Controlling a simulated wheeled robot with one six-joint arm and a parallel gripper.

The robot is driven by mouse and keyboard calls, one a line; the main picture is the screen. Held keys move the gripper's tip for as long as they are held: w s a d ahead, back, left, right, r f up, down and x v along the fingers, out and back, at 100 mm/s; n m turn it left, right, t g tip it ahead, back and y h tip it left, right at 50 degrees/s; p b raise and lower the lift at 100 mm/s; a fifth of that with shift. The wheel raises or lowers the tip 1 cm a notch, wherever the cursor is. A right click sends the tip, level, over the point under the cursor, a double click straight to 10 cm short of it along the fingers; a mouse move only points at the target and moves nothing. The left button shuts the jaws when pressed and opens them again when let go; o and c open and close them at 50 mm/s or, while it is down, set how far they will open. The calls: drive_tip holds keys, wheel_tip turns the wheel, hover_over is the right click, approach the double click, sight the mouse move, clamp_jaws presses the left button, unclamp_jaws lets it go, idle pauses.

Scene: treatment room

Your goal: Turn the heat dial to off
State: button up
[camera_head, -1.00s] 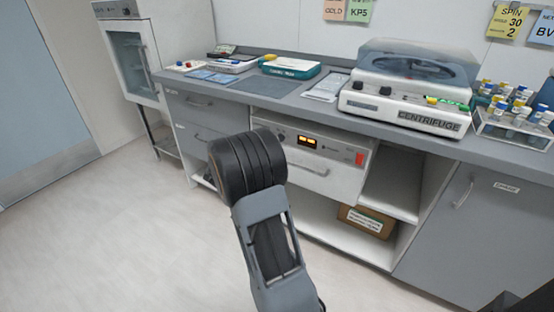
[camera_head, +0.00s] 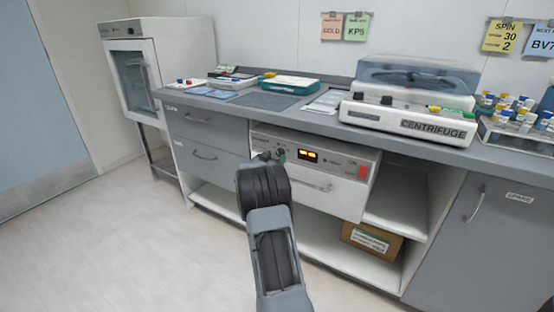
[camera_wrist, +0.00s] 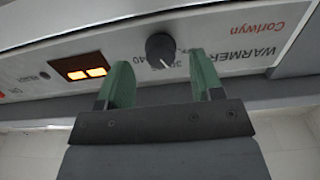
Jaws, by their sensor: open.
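The heat dial (camera_wrist: 160,48) is a round black knob on the white front panel of the warmer, seen upside down in the wrist view. A pale pointer mark shows on its lower edge, near small printed numbers. My gripper (camera_wrist: 161,78) has two green fingers, open and empty. In the wrist picture the dial lies just beyond the gap between the fingertips, apart from both. In the head view the warmer panel (camera_head: 335,164) is set under the counter. My arm's dark end is in front of the panel's left part there, and the fingers are mostly hidden.
An orange-lit display (camera_wrist: 78,67) sits beside the dial. A red switch (camera_head: 362,172) is at the panel's right end, with a drawer handle (camera_head: 316,185) below the panel. The counter (camera_head: 300,112) overhangs above, holding a centrifuge (camera_head: 405,122) and tube rack. The floor at left is clear.

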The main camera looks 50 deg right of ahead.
sight(280, 153)
drive_tip(key=shift+x, duration=1.1)
drive_tip(key=c, duration=0.9)
drive_tip(key=shift+r+p, duration=0.1)
drive_tip(key=shift+p, duration=0.2)
